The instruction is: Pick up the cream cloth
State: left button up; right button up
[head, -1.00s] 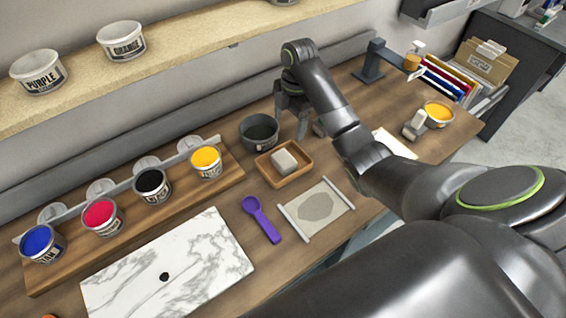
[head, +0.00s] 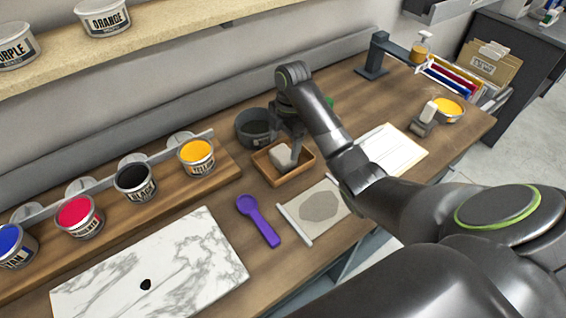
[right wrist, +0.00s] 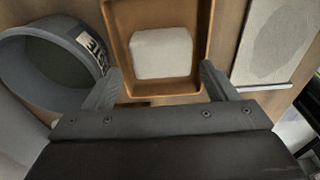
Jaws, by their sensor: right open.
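The cream cloth (head: 281,154) is a small folded block lying in a shallow wooden tray (head: 272,176). In the right wrist view the cloth (right wrist: 161,53) lies inside the tray (right wrist: 119,30), just beyond my fingers. My right gripper (head: 296,150) is over the tray and partly covers the cloth in the head view. In the right wrist view the gripper (right wrist: 160,85) is open, its fingers apart and nothing between them. Whether it touches the tray I cannot tell. My left gripper is not in view.
A dark grey pot (head: 256,130) stands close behind the tray, near a finger. A sheet with rods (head: 318,205) and a purple scoop (head: 257,220) lie in front. Ink cups, including a yellow one (head: 196,155), and a marble slab (head: 150,270) are to the left.

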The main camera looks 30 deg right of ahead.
aim_at(283, 153)
jog(key=shift+f+b, duration=0.45)
jog(key=shift+f, duration=0.1)
jog(key=f, duration=0.4)
jog(key=shift+s+a, duration=0.1)
jog(key=shift+a, duration=0.15)
jog(key=c, duration=0.7)
jog(key=shift+r, duration=0.1)
